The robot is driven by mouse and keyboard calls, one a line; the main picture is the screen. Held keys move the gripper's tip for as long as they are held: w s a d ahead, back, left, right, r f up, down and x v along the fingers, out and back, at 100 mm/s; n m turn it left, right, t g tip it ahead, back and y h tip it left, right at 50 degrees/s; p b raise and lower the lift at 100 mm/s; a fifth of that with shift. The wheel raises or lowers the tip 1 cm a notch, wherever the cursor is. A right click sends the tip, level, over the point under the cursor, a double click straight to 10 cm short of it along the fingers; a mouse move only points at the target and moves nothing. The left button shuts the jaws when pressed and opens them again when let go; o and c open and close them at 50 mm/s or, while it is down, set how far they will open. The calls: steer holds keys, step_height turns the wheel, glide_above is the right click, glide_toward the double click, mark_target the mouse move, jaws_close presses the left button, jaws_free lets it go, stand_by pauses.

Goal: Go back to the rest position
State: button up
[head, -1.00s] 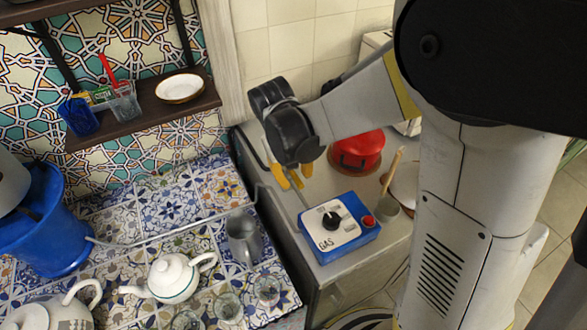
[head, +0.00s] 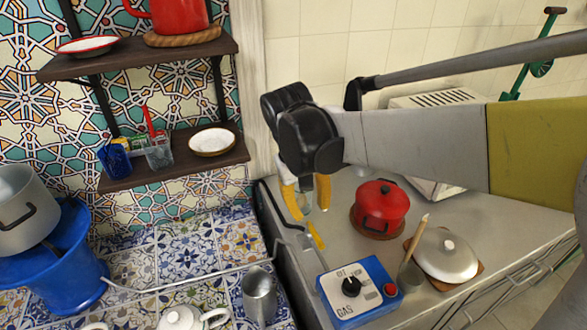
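My gripper (head: 309,206) hangs from its black wrist in the middle of the head view, above the left part of the grey counter (head: 345,225). Its two yellow fingers point down and stand apart, with no held object that I can make out between them. A small yellow piece (head: 315,236) shows just below the fingertips, near the dark hose on the counter; I cannot tell whether it touches them. The blue gas box (head: 350,310) with a black knob and red button stands in front of the gripper.
A red pot (head: 380,207) and a lidded pan (head: 446,255) stand right of the gripper. A grey pitcher (head: 259,294) and white teapot (head: 182,319) stand on the tiled surface. A blue tub (head: 60,265) is at left. Wall shelves (head: 175,165) hold dishes.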

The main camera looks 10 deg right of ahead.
steer(key=s+d+r+m+t+y, duration=0.2)
steer(key=s+d+t, duration=0.4)
steer(key=s, duration=0.5)
steer(key=shift+s+d+t, duration=0.4)
stand_by(1.3)
